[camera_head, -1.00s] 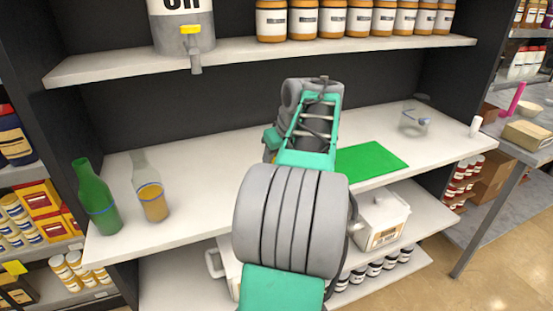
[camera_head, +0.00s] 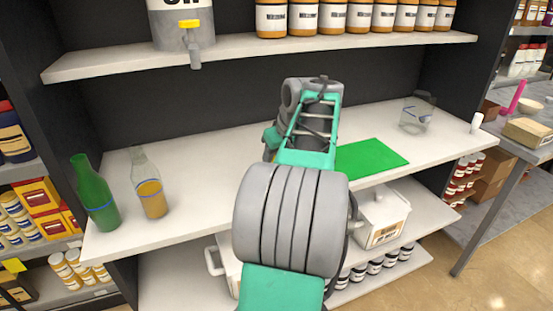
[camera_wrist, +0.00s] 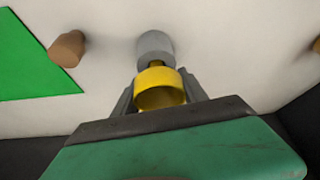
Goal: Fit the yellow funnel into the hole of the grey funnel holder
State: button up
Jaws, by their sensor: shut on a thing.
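The yellow funnel (camera_wrist: 158,92) is between the fingers of my gripper (camera_wrist: 160,86) in the wrist view, with its wide rim towards the camera. My gripper is shut on it. A grey rounded piece (camera_wrist: 155,46), which looks like the funnel holder, is just beyond the funnel on the white surface. The funnel's narrow end lines up with it, but I cannot tell whether the end is inside the hole, touching or above it. In the head view my arm hides the gripper, the funnel and the holder.
A green mat (camera_head: 371,160) lies on the white shelf (camera_head: 215,160); a brown object (camera_wrist: 67,48) stands near it in the wrist view. A green bottle (camera_head: 95,195) and a clear bottle with amber liquid (camera_head: 150,190) stand left. A clear container (camera_head: 416,115) stands right.

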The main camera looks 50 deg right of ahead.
jog(key=o, duration=1.6)
jog(key=shift+f, duration=0.1)
jog(key=shift+c, duration=0.2)
jog(key=p+v, duration=0.2)
jog(key=v, duration=0.6)
jog(key=shift+f, duration=0.1)
